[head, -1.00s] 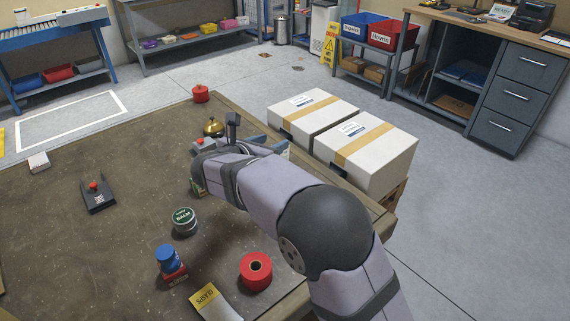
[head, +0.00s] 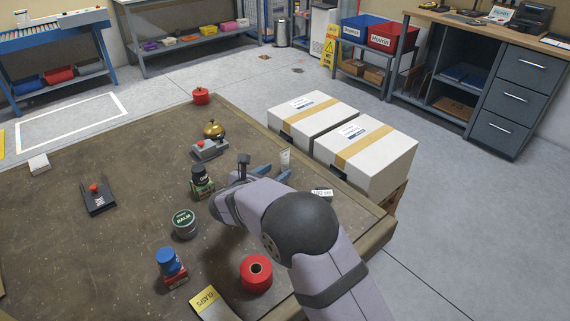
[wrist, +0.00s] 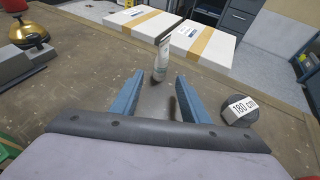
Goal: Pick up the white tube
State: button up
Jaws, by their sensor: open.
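The white tube (wrist: 162,58) stands upright on the table with a dark strip at its top end. In the wrist view it is just beyond the fingertips, roughly centred between them. In the head view the tube (head: 285,159) shows past my gripper, near the table's far right edge. My gripper (wrist: 158,84) is open and empty, with its two blue fingers apart. In the head view the blue fingers (head: 272,172) are partly hidden by my arm.
A dark round tape labelled 180 cm (wrist: 240,112) lies right of the fingers. A brass bell (head: 214,129) and a grey device with a red button (head: 209,149) stand to the left. White boxes (head: 365,152) are beyond the table edge.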

aim_at(283, 167)
jog(key=shift+p+x, duration=0.45)
jog(key=shift+x, duration=2.1)
grip_shut()
